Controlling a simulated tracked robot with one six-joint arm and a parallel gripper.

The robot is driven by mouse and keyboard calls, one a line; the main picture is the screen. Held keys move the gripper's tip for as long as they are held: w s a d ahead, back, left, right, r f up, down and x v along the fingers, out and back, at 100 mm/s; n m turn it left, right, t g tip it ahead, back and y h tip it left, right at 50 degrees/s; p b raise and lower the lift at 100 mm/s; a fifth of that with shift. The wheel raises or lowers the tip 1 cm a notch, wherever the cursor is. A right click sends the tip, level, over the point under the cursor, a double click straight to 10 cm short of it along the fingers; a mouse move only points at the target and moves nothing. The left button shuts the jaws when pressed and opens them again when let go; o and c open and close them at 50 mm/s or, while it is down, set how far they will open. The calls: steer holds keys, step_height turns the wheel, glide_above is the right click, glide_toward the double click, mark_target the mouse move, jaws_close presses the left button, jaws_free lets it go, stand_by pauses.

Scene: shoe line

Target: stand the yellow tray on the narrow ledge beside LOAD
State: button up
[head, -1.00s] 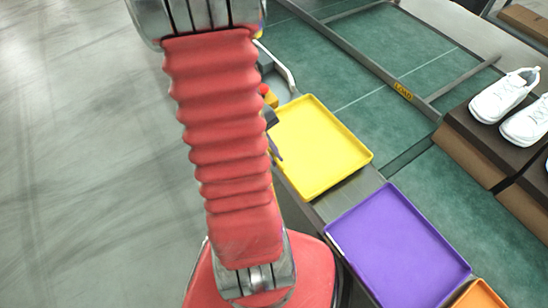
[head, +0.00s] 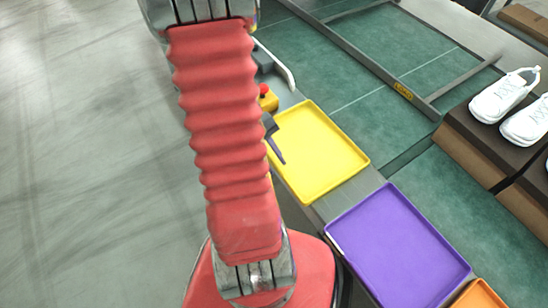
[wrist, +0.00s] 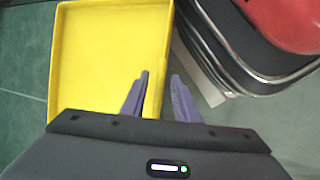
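The yellow tray (head: 322,155) lies flat on the grey side strip of the line, left of the green belt in the head view. It also shows in the wrist view (wrist: 105,55). My gripper (wrist: 160,74) is open at the tray's near side wall. In the wrist view one finger is over the inside of the tray and the other is outside, with a gap and the wall between them. In the head view one dark finger shows over the tray's left side; my arm hides the rest. The LOAD label (head: 403,91) is on a grey rail across the belt.
A purple tray (head: 398,245) lies close in front of the yellow one, with an orange tray (head: 480,296) beyond it. A yellow box with a red button (head: 266,98) stands near my gripper. White shoes (head: 505,95) sit on brown boxes at right. The belt near LOAD is bare.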

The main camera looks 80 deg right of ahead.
steer(key=shift+r, duration=0.15)
steer(key=v, duration=1.1)
steer(key=shift+w+r, duration=0.2)
steer(key=shift+r, duration=0.15)
stand_by(0.4)
